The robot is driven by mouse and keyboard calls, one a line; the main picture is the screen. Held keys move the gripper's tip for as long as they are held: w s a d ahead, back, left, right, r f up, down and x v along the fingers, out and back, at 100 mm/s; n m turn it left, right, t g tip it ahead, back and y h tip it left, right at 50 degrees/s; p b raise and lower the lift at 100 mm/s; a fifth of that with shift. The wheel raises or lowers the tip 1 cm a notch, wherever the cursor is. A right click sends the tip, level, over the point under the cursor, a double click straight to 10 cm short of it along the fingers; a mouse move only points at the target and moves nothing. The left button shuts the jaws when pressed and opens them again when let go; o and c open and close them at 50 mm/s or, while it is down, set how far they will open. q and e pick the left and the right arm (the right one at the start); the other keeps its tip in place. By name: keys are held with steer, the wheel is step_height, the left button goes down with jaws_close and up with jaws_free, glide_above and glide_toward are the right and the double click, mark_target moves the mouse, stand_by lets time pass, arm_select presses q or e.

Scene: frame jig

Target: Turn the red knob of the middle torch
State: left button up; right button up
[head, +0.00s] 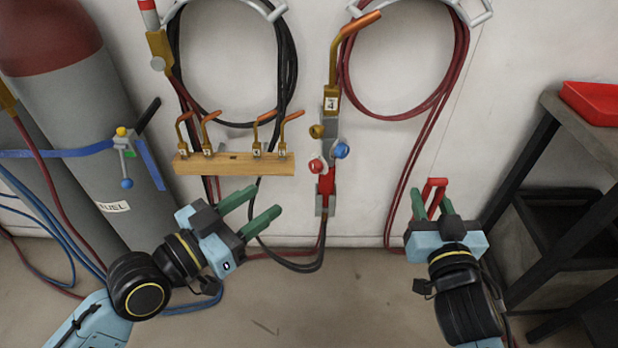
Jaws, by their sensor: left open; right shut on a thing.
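The middle torch (331,122) hangs upright on the wall, with its copper tip bent up to the right. Its red knob (316,165) sits low on the left side, beside a blue knob (341,151) and below a brass knob (316,131). My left gripper (267,199) is open and empty, left of and below the red knob, apart from it. My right gripper (433,200) is well to the right of the torch, shut on a red U-shaped thing (437,182) that stands up between its green fingers. Its lower part is hidden.
A wooden rack (234,168) with several copper tips is above my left gripper. A dark shelf (560,150) with a red tray (592,103) is at right.

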mark_target(313, 167)
arm_select(q)
steer(key=b+x, duration=0.1)
steer(key=x, duration=1.1)
steer(key=shift+s+r, duration=0.1)
arm_select(e)
steer(key=shift+f, duration=0.6)
